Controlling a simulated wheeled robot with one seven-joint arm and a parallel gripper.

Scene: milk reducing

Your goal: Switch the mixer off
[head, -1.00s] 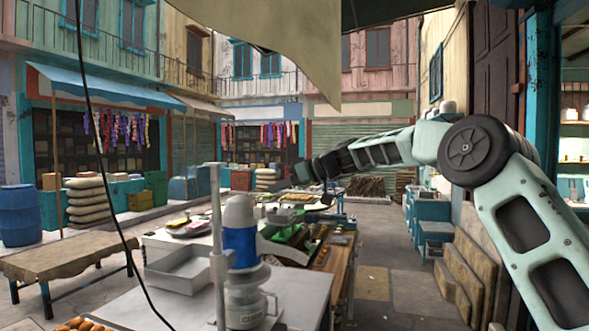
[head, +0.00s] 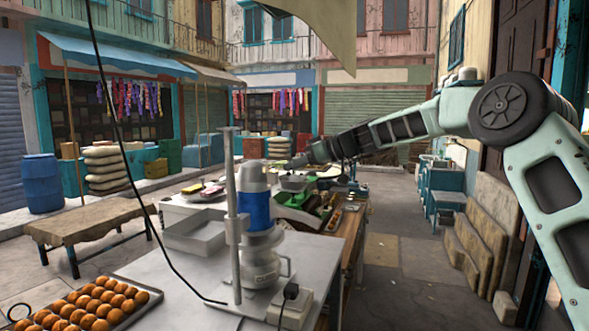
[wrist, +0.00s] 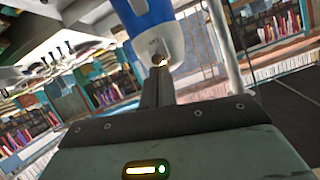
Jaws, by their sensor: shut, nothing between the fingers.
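The mixer (head: 256,212), with a blue middle and white top and base, stands upright on the light table (head: 205,270), against a thin grey pole (head: 232,200). In the wrist view its blue and white body (wrist: 165,40) fills the top middle. My gripper (head: 290,165) is shut and empty, to the right of the mixer's top in the head view. In the wrist view the fingertips (wrist: 158,70) lie just below the glowing part. I cannot tell whether they touch it.
A tray of round buns (head: 140,297) lies at the table's front left. A black cable (head: 125,140) hangs at the left.

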